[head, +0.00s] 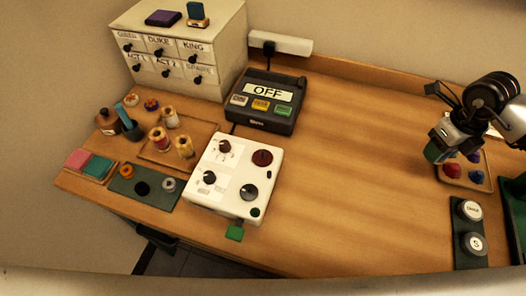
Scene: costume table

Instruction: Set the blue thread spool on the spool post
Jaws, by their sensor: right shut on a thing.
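My right gripper (437,146) is at the far right, pointing down. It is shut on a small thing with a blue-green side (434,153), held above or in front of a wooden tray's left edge. The gripper hides part of this thing, and I cannot tell for sure that it is the blue thread spool. Several spools with red and yellowish thread (185,147) stand on a wooden tray (203,134) at left. No blue spool shows among them. I cannot make out a clear spool post. My left gripper is not in view.
The right tray (487,187) holds small red, blue and purple things. A dark panel with two white round knobs (473,244) lies in front. A white control box (218,205), an "OFF" device (259,118) and a drawer cabinet (228,60) stand left. The middle table (345,170) is clear.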

